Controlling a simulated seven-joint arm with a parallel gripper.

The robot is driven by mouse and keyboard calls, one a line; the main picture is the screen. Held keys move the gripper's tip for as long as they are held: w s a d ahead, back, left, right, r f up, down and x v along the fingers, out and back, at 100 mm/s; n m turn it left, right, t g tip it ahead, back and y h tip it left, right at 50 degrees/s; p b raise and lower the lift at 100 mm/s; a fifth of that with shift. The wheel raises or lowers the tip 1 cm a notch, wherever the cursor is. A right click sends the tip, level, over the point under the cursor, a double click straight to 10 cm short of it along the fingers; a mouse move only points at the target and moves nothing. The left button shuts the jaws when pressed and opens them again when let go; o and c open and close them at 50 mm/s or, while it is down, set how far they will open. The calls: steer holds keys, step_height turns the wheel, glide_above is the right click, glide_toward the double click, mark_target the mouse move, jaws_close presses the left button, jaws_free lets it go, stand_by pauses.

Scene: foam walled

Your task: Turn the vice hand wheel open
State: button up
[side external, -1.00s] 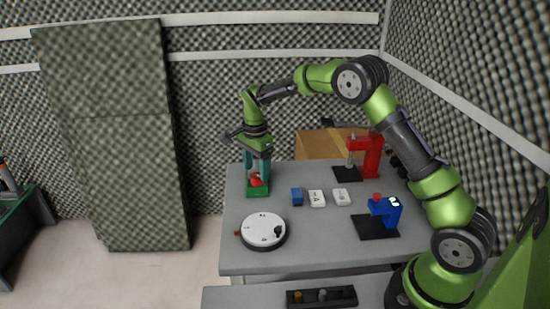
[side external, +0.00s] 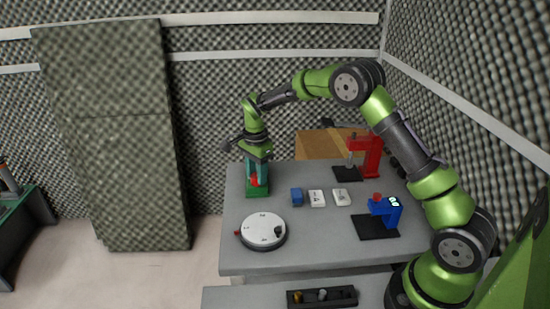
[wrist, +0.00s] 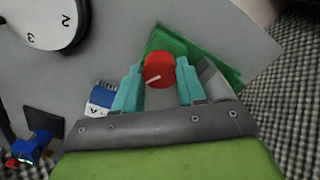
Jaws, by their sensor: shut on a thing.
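The vice (side external: 258,192) is green and stands at the back left corner of the grey table. Its hand wheel (wrist: 159,71) is round and red with a pale line across its face. The wheel also shows as a small red patch (side external: 254,181) in the side view, partly hidden by my fingers. My gripper (wrist: 160,76) has teal fingers, one on each side of the wheel, shut on it. In the side view my gripper (side external: 257,179) points down from above the vice. A grey block (wrist: 215,80) of the vice shows beside the right finger.
A white numbered dial (side external: 260,228) lies in front of the vice. A blue block (side external: 297,197) and two white pieces (side external: 317,198) lie to its right. A red press (side external: 368,155) and a blue device (side external: 387,211) stand farther right. A black tray (side external: 340,298) sits in front.

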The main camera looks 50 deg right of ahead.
steer(key=n, duration=1.2)
steer(key=shift+n, duration=0.4)
steer(key=n, duration=1.1)
steer(key=shift+r, duration=0.1)
steer(key=shift+n, duration=0.4)
steer(key=o, duration=1.1)
steer(key=shift+c, duration=0.2)
step_height(320, 180, up, 17)
